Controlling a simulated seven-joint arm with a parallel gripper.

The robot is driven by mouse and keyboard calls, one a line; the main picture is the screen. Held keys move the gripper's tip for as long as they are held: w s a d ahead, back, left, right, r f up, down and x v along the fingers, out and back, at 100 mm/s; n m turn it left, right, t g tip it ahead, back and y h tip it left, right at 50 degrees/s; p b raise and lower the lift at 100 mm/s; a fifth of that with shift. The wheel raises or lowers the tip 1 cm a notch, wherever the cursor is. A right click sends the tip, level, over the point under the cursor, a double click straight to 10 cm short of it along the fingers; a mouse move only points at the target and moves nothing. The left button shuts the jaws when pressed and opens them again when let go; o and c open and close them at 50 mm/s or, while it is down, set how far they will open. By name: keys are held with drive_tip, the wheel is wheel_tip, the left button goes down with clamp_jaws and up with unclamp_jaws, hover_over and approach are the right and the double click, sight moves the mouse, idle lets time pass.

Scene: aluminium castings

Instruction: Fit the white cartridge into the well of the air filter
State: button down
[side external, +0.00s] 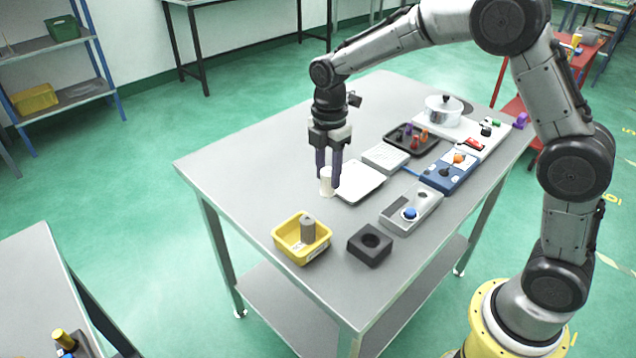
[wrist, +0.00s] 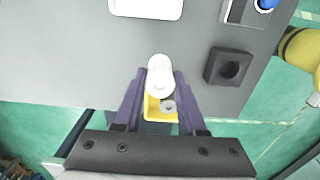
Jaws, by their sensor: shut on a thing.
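The white cartridge (side external: 326,183) is upright between the purple fingers of my gripper (side external: 328,178), which is shut on it. The well looks empty, and the block (wrist: 228,67) is right of the cartridge in the wrist view. The cartridge is apart from the block; its height above the table is hard to tell.
A yellow bin (side external: 293,249) holding a grey cylinder (side external: 307,229) stands left of the block. A white tray (side external: 362,185) lies beside my gripper. A grey fixture (side external: 425,213) with a blue knob is behind the block. The table's left part is clear.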

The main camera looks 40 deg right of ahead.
drive_tip(key=s+r, duration=0.3)
drive_tip(key=s, duration=1.1)
drive_tip(key=s+r, duration=0.4)
drive_tip(key=s, duration=0.9)
drive_tip(key=w+f, duration=0.3)
drive_tip(key=w, duration=0.1)
drive_tip(key=w+f, duration=0.3)
drive_tip(key=w, duration=0.2)
drive_tip(key=w+a+f, duration=0.1)
drive_tip(key=w+f, duration=0.2)
drive_tip(key=w, duration=0.1)
drive_tip(key=shift+w+a+f, duration=0.1)
drive_tip(key=shift+w+f, duration=0.05)
drive_tip(key=shift+f, duration=0.05)
drive_tip(key=shift+w+f, duration=0.15)
drive_tip(key=shift+f, duration=1.5)
drive_tip(key=shift+f, duration=0.15)
drive_tip(key=shift+c, duration=2.4)
unclamp_jaws()
